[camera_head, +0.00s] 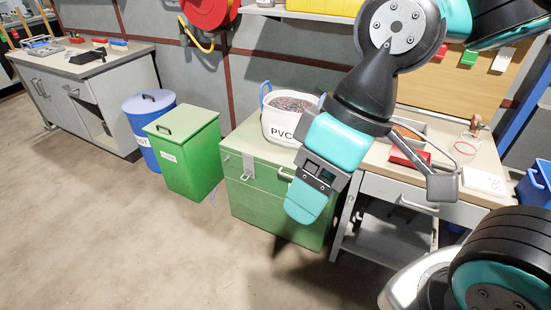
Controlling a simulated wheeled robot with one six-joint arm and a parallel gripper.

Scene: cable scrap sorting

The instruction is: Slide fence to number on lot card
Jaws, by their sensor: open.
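My gripper (314,185) hangs in the middle of the view, above the floor in front of the green chest, apart from everything. It is open and I see nothing in it. A white card with reddish marks (484,182) lies at the right front of the workbench; it may be the lot card, but its number is too small to read. A red block-like part (410,158) lies on the same bench, partly behind my arm; I cannot tell whether it belongs to the fence. No fence shows clearly.
A white PVC tub (281,130) stands on the green chest (265,212). A green lidded bin (188,165) and a blue drum (148,130) stand left of it. A second bench with tools (85,68) is at far left. Open floor (90,230) lies at lower left.

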